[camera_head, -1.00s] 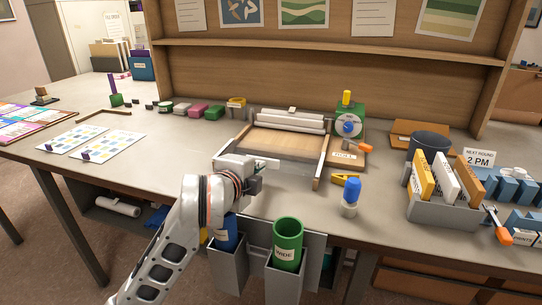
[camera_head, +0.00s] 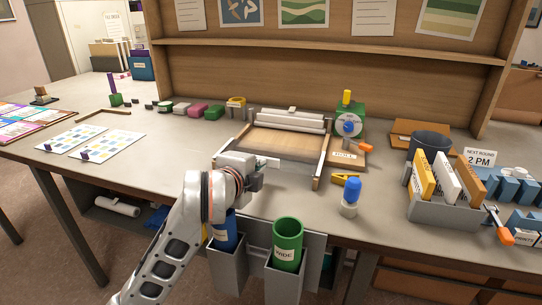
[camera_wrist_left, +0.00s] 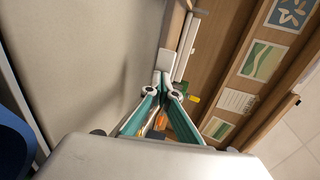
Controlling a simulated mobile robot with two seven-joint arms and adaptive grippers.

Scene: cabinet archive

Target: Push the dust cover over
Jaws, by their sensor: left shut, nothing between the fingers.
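The pale dust cover (camera_head: 290,121) appears bunched in long strips with a small knob at the back of a wooden-framed tray. The tray's wooden bed (camera_head: 285,143) is bare in front of it. My left gripper (camera_head: 262,178) is low at the tray's front left, short of the cover. In the left wrist view its teal fingers (camera_wrist_left: 164,84) are together and empty, pointing toward a pale block (camera_wrist_left: 165,60) and the long white strips (camera_wrist_left: 186,45). Whether the fingers touch anything is unclear. My right gripper is out of view.
A green tape-like dispenser (camera_head: 350,112) stands right of the tray. Tubes in holders, one green (camera_head: 287,245), hang at the front edge. A grey file box (camera_head: 440,208) is farther right.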

